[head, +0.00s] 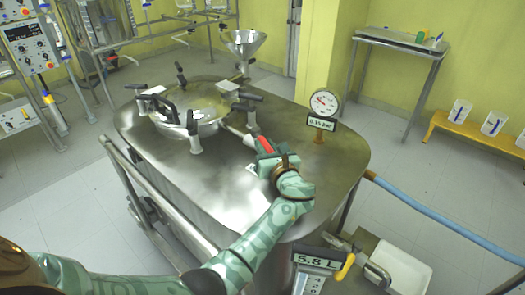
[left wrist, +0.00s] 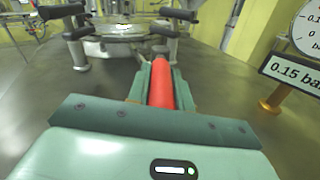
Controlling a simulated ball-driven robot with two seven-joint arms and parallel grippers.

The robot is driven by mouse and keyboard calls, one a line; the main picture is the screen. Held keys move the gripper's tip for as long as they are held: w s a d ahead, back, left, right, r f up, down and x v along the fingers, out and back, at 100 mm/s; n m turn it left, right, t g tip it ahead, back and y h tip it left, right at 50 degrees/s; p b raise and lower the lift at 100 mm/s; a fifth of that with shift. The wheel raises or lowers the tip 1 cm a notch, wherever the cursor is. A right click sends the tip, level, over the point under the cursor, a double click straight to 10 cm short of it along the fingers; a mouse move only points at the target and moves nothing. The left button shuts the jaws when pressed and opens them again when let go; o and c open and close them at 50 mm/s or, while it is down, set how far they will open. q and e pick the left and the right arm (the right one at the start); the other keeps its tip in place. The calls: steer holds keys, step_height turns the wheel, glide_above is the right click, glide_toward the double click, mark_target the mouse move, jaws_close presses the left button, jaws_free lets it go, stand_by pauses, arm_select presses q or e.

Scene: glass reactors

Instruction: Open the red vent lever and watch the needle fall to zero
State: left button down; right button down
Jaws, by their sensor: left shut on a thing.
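The red vent lever (head: 264,144) sits on the steel reactor top, beside the round lid. In the left wrist view the red lever (left wrist: 161,86) points toward me between the fingers. My left gripper (head: 262,152) is shut on it, and its fingers (left wrist: 162,82) lie on both sides of the lever. The pressure gauge (head: 324,103) stands to the right; its needle is too small to read. Its display (head: 321,124) shows 0.15 bar, and the display (left wrist: 291,72) is partly cut off in the left wrist view. My right gripper is not in view.
The lid (head: 188,105) has several black-handled clamps around it, left of my gripper. A funnel (head: 244,45) stands behind. A blue hose (head: 440,217) runs off to the right. A 5.8 L display (head: 318,261) and white basin (head: 402,270) sit at the front right.

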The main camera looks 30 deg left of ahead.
arm_select(q)
steer(key=shift+w+d+n+g+y, duration=0.15)
steer(key=shift+w+n+g+y, duration=0.05)
steer(key=shift+n+g+y, duration=0.1)
steer(key=c, duration=1.2)
jaws_free()
steer(key=shift+c, duration=0.2)
